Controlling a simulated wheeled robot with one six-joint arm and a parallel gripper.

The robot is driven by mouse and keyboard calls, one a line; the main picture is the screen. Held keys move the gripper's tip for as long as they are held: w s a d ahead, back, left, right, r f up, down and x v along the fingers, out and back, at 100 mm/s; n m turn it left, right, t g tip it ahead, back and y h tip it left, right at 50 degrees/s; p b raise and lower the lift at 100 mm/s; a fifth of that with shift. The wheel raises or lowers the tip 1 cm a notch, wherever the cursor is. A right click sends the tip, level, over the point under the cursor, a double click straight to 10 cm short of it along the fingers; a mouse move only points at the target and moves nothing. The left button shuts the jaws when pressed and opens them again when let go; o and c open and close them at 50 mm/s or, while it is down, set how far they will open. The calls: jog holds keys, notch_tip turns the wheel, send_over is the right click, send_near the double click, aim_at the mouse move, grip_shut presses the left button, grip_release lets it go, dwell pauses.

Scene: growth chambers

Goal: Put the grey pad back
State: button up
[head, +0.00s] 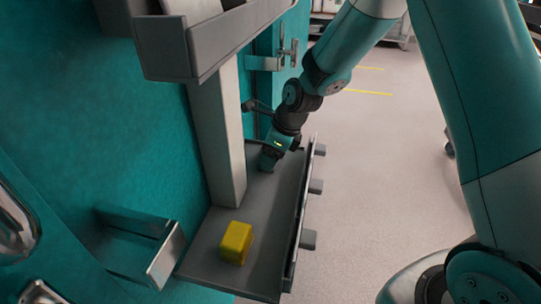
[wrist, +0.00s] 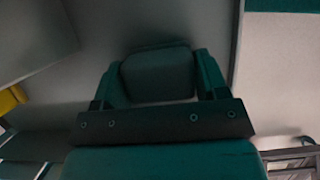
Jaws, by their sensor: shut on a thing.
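The grey pad (wrist: 158,76) is a dark, rounded block in the wrist view, between the two fingers of my gripper (wrist: 157,88). My gripper is shut on it. In the head view my gripper (head: 270,160) points down at the far end of a grey tray shelf (head: 277,205), low over its floor. The pad cannot be made out there, so I cannot tell whether it touches the shelf.
A yellow block (head: 236,243) sits at the near end of the shelf. A pale post (head: 222,140) rises on the shelf's left side, under an upper grey tray (head: 205,45). A raised rail (head: 301,215) edges the right. Open floor (head: 375,180) lies beyond.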

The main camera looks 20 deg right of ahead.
jog(key=o, duration=1)
jog(key=shift+c, duration=0.2)
jog(key=p+v, duration=0.4)
jog(key=v, duration=0.8)
jog(key=s+a+r+n+g, duration=0.1)
jog(key=s+a+r+n, duration=0.1)
jog(key=s+n, duration=0.6)
jog(key=s+a+r+n, duration=0.3)
jog(key=s+n, duration=0.6)
jog(key=n, duration=0.4)
jog(key=s+a+r+n+g, duration=0.1)
jog(key=s+a+r+n, duration=0.2)
jog(key=s+r+n, duration=0.2)
jog(key=s+n, duration=0.3)
jog(key=n, duration=0.3)
jog(key=shift+s+g, duration=0.25)
jog(key=shift+g, duration=0.05)
jog(key=shift+a, duration=0.15)
